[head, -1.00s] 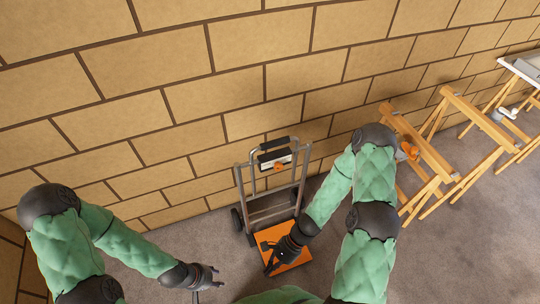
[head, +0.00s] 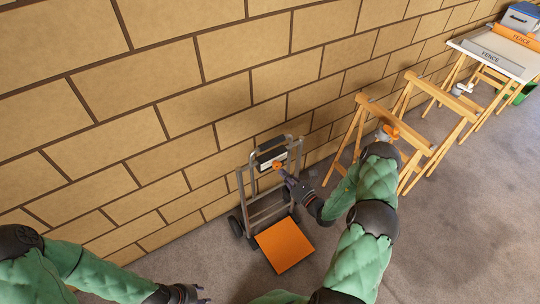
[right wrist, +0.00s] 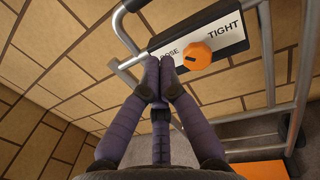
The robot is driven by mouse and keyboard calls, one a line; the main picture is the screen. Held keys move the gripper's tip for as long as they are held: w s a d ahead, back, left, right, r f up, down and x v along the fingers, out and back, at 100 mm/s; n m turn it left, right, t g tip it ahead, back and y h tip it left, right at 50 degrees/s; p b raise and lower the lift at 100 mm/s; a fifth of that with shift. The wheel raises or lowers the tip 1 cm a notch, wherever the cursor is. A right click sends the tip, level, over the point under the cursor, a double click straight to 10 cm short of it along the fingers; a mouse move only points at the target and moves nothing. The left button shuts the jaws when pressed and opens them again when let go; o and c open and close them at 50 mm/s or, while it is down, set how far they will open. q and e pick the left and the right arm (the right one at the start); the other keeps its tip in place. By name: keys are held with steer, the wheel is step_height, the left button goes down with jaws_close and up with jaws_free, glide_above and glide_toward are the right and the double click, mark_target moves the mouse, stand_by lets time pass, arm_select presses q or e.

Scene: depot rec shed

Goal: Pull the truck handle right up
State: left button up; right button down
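The hand truck (head: 241,181) stands upright by the brick wall, with grey tubes and an orange toe plate (head: 284,245). Its black-gripped handle (head: 270,143) sits low, close above a label plate (head: 272,158). In the right wrist view the plate (right wrist: 229,33) reads TIGHT and a partly hidden LOOSE. An orange knob (right wrist: 198,55) on it has a dark mark on its left side. My right gripper (head: 285,174) is in front of the plate, its fingertips (right wrist: 160,68) together, just left of the knob and apart from it. My left gripper (head: 200,293) is open and empty, low in the head view.
Wooden sawhorses (head: 395,122) stand right of the truck, with an orange and white item on the nearer one. Farther right, a white table (head: 486,57) carries boards marked FENCE and a blue box (head: 521,17). Open floor (head: 455,240) lies at the right.

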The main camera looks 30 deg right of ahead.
mark_target(277, 152)
arm_select(q)
steer(key=shift+a, duration=0.3)
arm_select(e)
steer(key=d+h, duration=0.1)
steer(key=d+m+t+h, duration=0.1)
steer(key=d, duration=0.1)
steer(key=shift+r, duration=0.35)
steer(key=shift+w, duration=0.1)
steer(key=w+b, duration=0.1)
steer(key=w, duration=0.5)
steer(key=w+b, duration=0.1)
steer(key=w, duration=0.2)
steer(key=shift+a+r+b, duration=0.3)
steer(key=shift+a+r, duration=0.05)
steer(key=shift+a, duration=0.05)
steer(key=shift+w+r, duration=0.1)
steer(key=shift+w, duration=0.25)
arm_select(q)
step_height(277, 152, down, 3)
steer(key=shift+r, duration=0.2)
arm_select(e)
steer(key=shift+r, duration=0.1)
